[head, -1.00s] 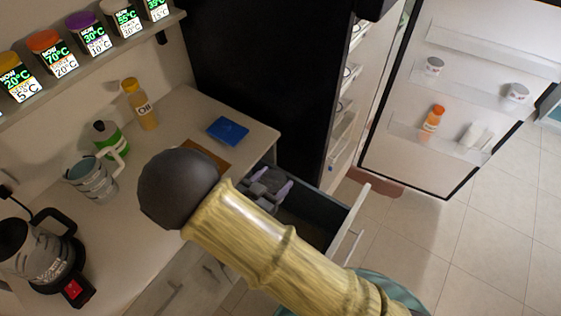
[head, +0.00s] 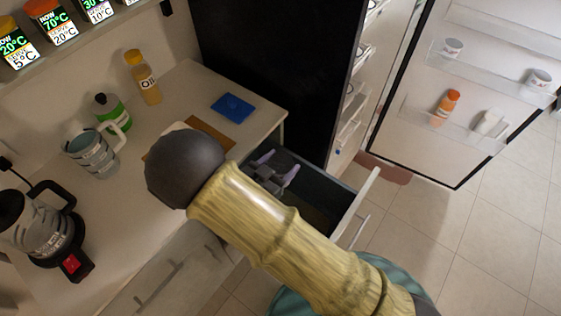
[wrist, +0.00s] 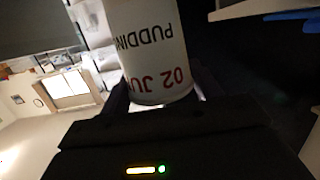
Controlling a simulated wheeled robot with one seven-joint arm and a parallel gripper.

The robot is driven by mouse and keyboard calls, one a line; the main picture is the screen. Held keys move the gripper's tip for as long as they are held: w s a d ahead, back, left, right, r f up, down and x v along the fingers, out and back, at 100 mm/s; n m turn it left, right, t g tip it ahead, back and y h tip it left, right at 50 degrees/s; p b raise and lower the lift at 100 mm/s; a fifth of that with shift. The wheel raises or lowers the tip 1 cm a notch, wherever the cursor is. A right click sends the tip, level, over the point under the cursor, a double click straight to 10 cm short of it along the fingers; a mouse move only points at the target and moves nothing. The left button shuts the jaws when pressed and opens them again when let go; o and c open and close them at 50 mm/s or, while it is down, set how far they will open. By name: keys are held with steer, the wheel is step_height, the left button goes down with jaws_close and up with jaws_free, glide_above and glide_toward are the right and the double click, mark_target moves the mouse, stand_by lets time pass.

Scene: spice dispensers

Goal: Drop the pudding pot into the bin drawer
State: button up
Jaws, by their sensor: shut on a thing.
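The pudding pot (wrist: 155,45) is a white cylinder with "PUDDING" and red lettering, shown upside down in the wrist view. My gripper (wrist: 160,92) is shut on it, with the dark fingers at its sides. Part of the pot is cut off by the top edge. The open drawer (head: 358,205) shows in the head view under the counter's right end, with a dark inside and a pale front. A grey-purple shape is inside its outline; I cannot tell whether it is my gripper or drawer contents. My yellow arm link hides part of the drawer.
The open fridge door (head: 470,90) stands right of the drawer.

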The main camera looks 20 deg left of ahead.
step_height(320, 180, down, 2)
steer(key=shift+f+b, duration=0.1)
steer(key=shift+b, duration=0.45)
steer(key=o, duration=1.2)
steer(key=shift+s, duration=0.1)
steer(key=b+v, duration=0.1)
steer(key=v, duration=1.6)
steer(key=shift+b, duration=0.4)
steer(key=shift+a, duration=0.1)
